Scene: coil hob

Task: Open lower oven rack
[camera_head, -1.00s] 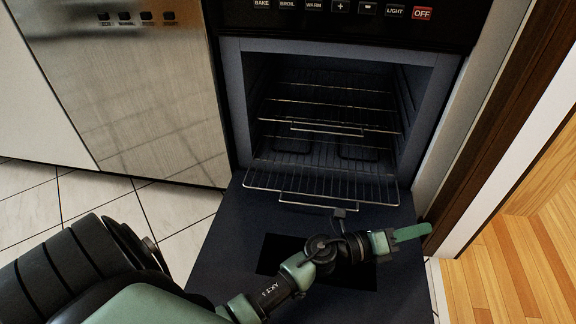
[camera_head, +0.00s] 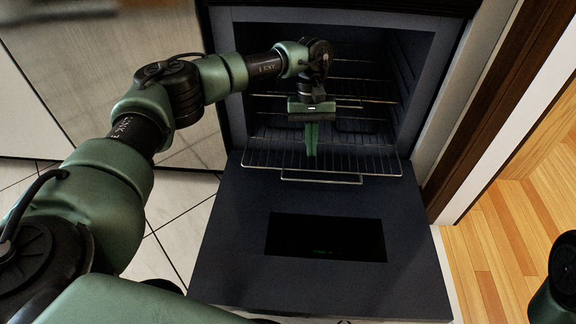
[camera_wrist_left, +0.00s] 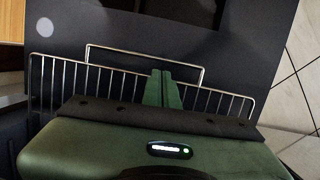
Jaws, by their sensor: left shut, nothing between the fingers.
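The oven (camera_head: 232,90) stands with its door (camera_head: 225,240) folded down flat. The lower rack (camera_head: 255,160), a wire shelf, sticks out part way over the door, with a wire handle loop (camera_head: 320,181) at its front. My left gripper (camera_head: 311,154) points down over the lower rack, behind the handle loop, with its green fingers together and nothing between them.
An upper rack (camera_head: 350,103) sits inside the oven, close to my left wrist. A dark wooden frame (camera_head: 480,110) and white wall edge stand on the right. The door's front part is clear.

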